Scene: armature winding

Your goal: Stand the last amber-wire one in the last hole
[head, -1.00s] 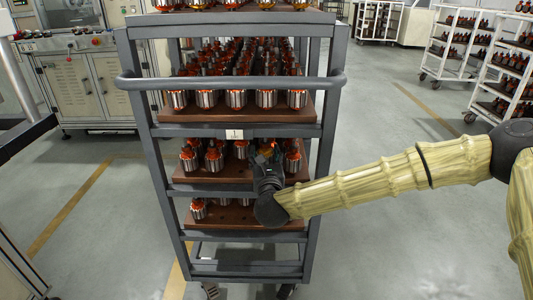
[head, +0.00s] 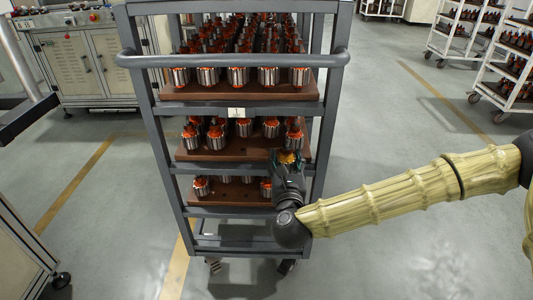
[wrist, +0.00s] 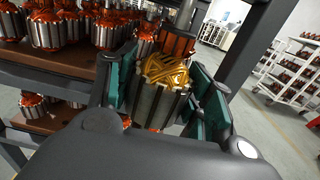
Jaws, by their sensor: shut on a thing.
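My gripper (head: 287,166) is in front of the right side of the grey rack. Its teal-padded fingers (wrist: 163,92) are closed around an amber-wire armature (wrist: 160,100), a slotted steel core with golden windings on top. The middle-shelf board (head: 232,155) carries several orange-wire armatures; an orange one (wrist: 178,42) shows just behind the held one in the wrist view. The lower board (head: 232,197) has armatures and some bare holes. My gripper hides part of the boards' right side, so I cannot tell which hole is last.
The rack's grey front bar (head: 235,60) and right post (head: 331,110) stand close to my arm; the post also shows in the wrist view (wrist: 258,45). An upper board (head: 235,92) is full of armatures. White carts (head: 520,60) stand at right. Floor at right is open.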

